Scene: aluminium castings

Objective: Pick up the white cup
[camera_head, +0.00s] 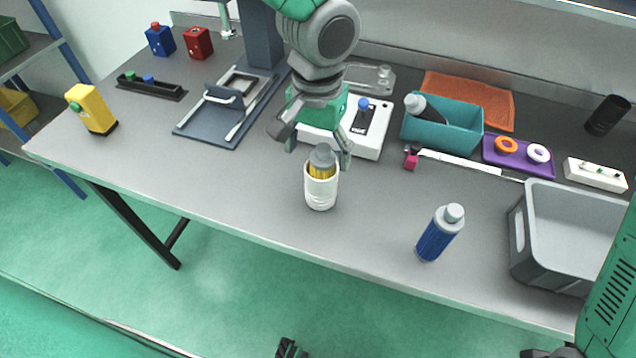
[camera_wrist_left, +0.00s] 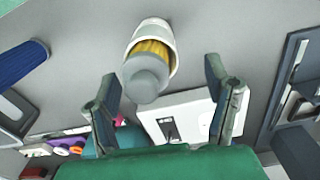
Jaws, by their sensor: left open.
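The white cup (camera_head: 321,197) stands upright near the front middle of the table. A yellow item with a grey cap (camera_head: 321,157) sticks up out of it. In the left wrist view the cup (camera_wrist_left: 152,28) and the grey cap (camera_wrist_left: 145,78) show between and beyond the fingers. My left gripper (camera_head: 316,147) is open and empty, pointing down just behind the cup, its fingers apart on either side of the capped item; contact cannot be told.
A blue bottle (camera_head: 437,235) stands right of the cup, and a grey bin (camera_head: 518,245) is farther right. Behind the gripper lies a white device (camera_head: 368,150); a teal box (camera_head: 441,135) and purple tray (camera_head: 497,155) are to the right.

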